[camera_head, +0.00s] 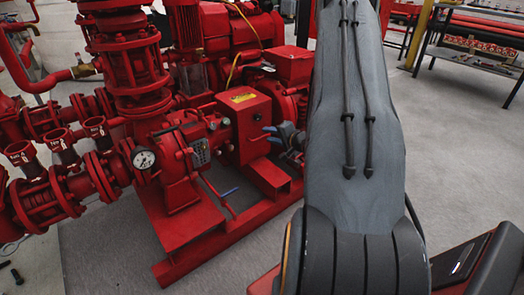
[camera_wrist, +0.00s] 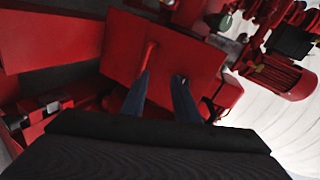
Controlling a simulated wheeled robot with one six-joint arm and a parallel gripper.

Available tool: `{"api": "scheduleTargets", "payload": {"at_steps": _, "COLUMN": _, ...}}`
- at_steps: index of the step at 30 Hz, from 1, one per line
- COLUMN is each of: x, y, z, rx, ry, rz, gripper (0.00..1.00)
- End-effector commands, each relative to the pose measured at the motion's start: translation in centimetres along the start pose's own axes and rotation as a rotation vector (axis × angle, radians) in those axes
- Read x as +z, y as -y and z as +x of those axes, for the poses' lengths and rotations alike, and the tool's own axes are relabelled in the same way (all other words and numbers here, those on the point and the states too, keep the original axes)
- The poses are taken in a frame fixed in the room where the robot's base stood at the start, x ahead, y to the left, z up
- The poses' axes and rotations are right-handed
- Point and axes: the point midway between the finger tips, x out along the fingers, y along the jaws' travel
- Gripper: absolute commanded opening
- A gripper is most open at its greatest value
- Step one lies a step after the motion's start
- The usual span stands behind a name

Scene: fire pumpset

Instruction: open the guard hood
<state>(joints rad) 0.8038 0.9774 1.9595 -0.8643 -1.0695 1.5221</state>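The guard hood is a red box with a yellow label (camera_head: 243,118) at the middle of the pumpset in the head view. In the wrist view its flat red face (camera_wrist: 190,62) fills the centre, tilted. A slim red handle (camera_wrist: 149,56) stands out from that face. My gripper (camera_head: 268,134) is at the right side of the hood in the head view. In the wrist view my gripper (camera_wrist: 161,79) shows two dark blue fingers apart, with a gap between them. The handle is by the left fingertip; I cannot tell whether they touch.
Red pipes and flanges with a pressure gauge (camera_head: 144,158) stand left of the hood. A red base frame (camera_head: 240,226) runs below it. A workbench (camera_head: 478,38) is at the back right. The grey floor (camera_head: 455,135) on the right is clear.

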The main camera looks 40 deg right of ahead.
Motion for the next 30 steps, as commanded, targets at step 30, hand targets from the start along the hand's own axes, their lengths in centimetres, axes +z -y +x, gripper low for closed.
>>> {"api": "scheduleTargets", "payload": {"at_steps": 30, "x": -1.0, "y": -4.3, "z": 8.2, "rx": -0.157, "ry": 0.025, "rz": 0.199, "gripper": 0.28}}
